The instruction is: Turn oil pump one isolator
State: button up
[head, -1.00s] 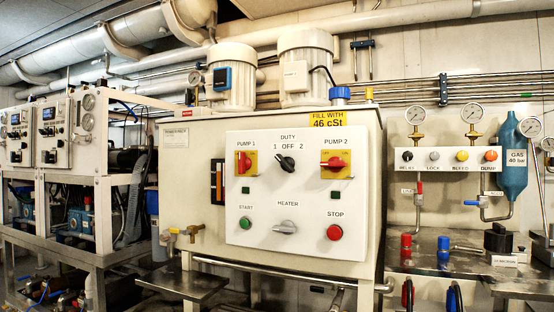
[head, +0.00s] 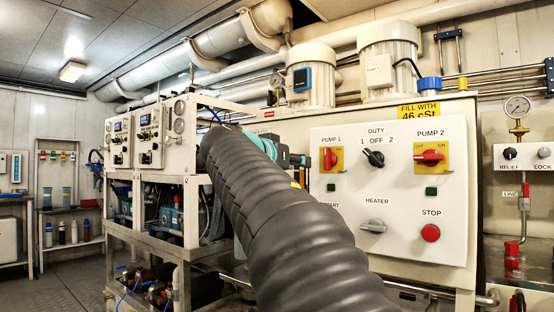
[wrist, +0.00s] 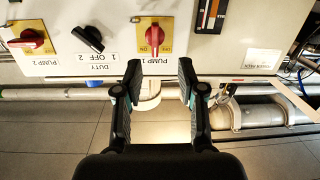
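The Pump 1 isolator is a red rotary handle (head: 329,158) on a yellow plate, at the left of the white control panel (head: 345,245). In the wrist view, where the panel is upside down, this handle (wrist: 155,37) stands roughly upright. My gripper (wrist: 158,66) is open and empty, with its two black fingers pointing toward the Pump 1 plate, one to each side of the handle's line. The fingertips appear short of the handle; contact does not show. In the head view my gripper (head: 300,160) is just left of the isolator, partly hidden by my arm.
The black duty switch (head: 374,158) and the red Pump 2 isolator (head: 429,156) are to the right. The heater switch (head: 374,226) and red stop button (head: 431,233) are below. My arm hides the panel's lower left. A pipe (wrist: 75,93) runs along the panel edge.

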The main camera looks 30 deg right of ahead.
aim_at(325, 153)
jog(key=shift+m+h, duration=0.6)
jog(key=shift+m, duration=0.1)
jog(key=r+p+x, duration=0.1)
jog(key=x, duration=0.4)
jog(key=p+x, duration=0.1)
jog(key=x, duration=0.4)
jog(key=r+p+x, duration=0.1)
jog(key=x, duration=0.3)
jog(key=shift+d+r, duration=0.3)
jog(key=shift+d, duration=0.15)
jog(key=shift+c, duration=0.2)
jog(key=shift+a, duration=0.1)
grip_shut()
